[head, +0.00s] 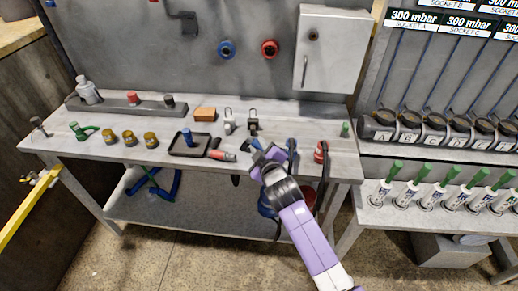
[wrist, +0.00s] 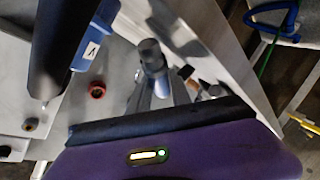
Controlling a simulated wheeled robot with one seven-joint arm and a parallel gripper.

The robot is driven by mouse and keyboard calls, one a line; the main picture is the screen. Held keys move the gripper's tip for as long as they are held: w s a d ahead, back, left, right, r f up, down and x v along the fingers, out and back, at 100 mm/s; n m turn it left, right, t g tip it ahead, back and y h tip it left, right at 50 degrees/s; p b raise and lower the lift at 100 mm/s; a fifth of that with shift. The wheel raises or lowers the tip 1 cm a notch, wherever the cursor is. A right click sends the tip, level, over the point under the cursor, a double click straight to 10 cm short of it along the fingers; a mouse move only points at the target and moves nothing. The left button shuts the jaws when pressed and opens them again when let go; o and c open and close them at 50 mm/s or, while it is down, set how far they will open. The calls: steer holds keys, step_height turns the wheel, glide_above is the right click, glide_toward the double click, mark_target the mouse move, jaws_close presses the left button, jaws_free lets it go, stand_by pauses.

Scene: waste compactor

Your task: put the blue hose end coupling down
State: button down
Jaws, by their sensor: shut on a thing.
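My gripper (head: 265,156) is over the front right part of the workbench (head: 345,165) in the head view. A blue fitting with a black hose (head: 291,144) is just right of the gripper. A red fitting with a black hose (head: 320,150) is further right.
Left of the gripper are a red-handled tool (head: 221,155), a dark tray (head: 176,150) and a black upright piece (head: 252,122). A small green piece (head: 345,129) stands near the bench's right end. A white cabinet (head: 334,60) hangs behind. Bare bench top shows between items.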

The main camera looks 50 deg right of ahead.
steer(key=shift+f, duration=0.25)
steer(key=shift+f, duration=0.15)
steer(key=c, duration=1.2)
jaws_free()
steer(key=shift+o, duration=0.2)
steer(key=b+v, duration=0.1)
steer(key=v, duration=1.1)
